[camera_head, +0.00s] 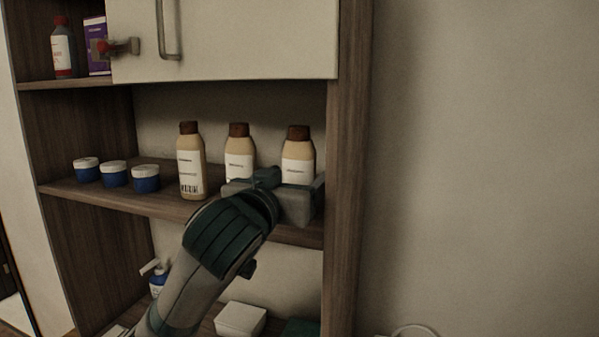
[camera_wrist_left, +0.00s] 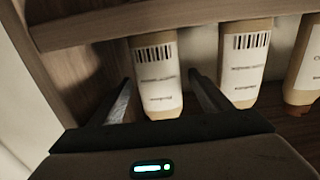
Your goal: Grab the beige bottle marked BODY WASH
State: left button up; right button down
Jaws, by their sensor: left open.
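Three beige bottles with brown caps and white labels stand in a row on the middle shelf: a left bottle (camera_head: 191,165), a middle bottle (camera_head: 239,150) and a right bottle (camera_head: 298,147). The label print is too small to read, so I cannot tell which says BODY WASH. My left gripper (camera_head: 272,182) is in front of the right bottle and hides its lower part. In the left wrist view, which looks upside down, the open fingers (camera_wrist_left: 160,82) flank the right bottle (camera_wrist_left: 156,65). Contact cannot be told. The middle bottle (camera_wrist_left: 246,62) stands beside it.
Three blue jars with white lids (camera_head: 115,174) stand left on the same shelf (camera_head: 150,204). A cabinet door (camera_head: 250,40) closes the space above. The shelf's right side wall (camera_head: 347,170) is close to my gripper. A white box (camera_head: 240,319) sits below.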

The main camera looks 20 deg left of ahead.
aim_at(306, 169)
pick_arm(q)
jog(key=shift+w+r+p, duration=0.1)
jog(key=shift+w+p, duration=0.2)
jog(key=shift+p, duration=0.15)
jog(key=w+p, duration=0.2)
jog(key=w, duration=0.1)
jog(key=shift+w+d+p, duration=0.1)
jog(key=shift+w+p, duration=0.1)
jog(key=shift+p, duration=0.15)
jog(key=shift+w, duration=0.6)
jog(key=shift+c, duration=0.6)
jog(key=c, duration=1.2)
jog(key=shift+o, duration=0.2)
